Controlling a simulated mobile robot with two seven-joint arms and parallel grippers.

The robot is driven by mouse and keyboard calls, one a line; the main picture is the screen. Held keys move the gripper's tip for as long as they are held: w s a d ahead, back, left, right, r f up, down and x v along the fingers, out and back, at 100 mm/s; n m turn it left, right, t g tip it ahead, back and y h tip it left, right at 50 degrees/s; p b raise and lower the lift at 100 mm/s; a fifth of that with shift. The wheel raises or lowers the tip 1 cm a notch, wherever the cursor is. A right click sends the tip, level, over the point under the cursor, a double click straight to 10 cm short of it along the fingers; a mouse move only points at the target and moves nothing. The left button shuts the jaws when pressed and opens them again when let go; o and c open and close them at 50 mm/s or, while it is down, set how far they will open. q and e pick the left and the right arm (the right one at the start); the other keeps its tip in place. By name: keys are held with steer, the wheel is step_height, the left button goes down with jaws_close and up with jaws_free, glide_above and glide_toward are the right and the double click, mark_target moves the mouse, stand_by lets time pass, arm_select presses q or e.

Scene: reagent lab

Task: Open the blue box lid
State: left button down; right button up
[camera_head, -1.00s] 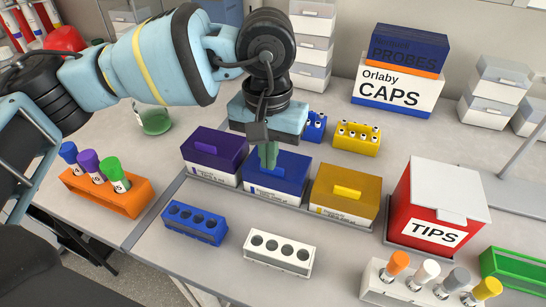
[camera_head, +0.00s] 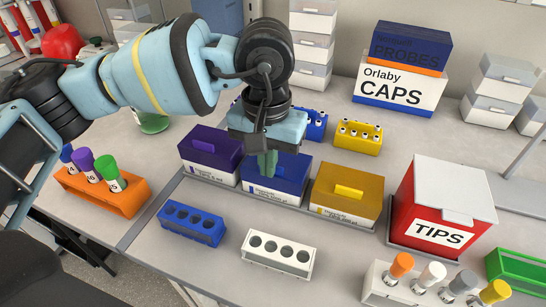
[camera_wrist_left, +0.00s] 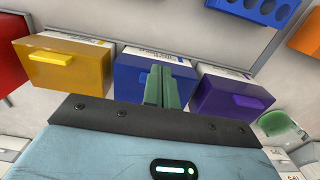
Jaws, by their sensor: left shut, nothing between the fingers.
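The blue box (camera_head: 273,185) stands on the bench between a purple box (camera_head: 211,157) and a yellow box (camera_head: 346,194), and its lid looks closed. My left gripper (camera_head: 267,164) is over the blue box with its green fingers together and empty, at or just above the lid. In the left wrist view the fingers (camera_wrist_left: 161,88) cover the middle of the blue box (camera_wrist_left: 130,80), where its lid handle is hidden. I cannot tell whether the fingertips touch the lid. My right gripper is in neither view.
A blue rack (camera_head: 191,225) and a white rack (camera_head: 277,255) lie in front of the boxes. A red TIPS box (camera_head: 440,200) stands to the right. An orange rack (camera_head: 105,195) with tubes is at left. A yellow rack (camera_head: 358,137) stands behind.

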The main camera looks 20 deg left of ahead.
arm_select(q)
steer(key=shift+f, duration=0.3)
steer(key=shift+r, duration=0.15)
stand_by(0.5)
steer(key=shift+w+r, duration=0.25)
steer(key=shift+r, duration=0.1)
steer(key=shift+w+r, duration=0.3)
steer(key=shift+r, duration=0.05)
stand_by(0.5)
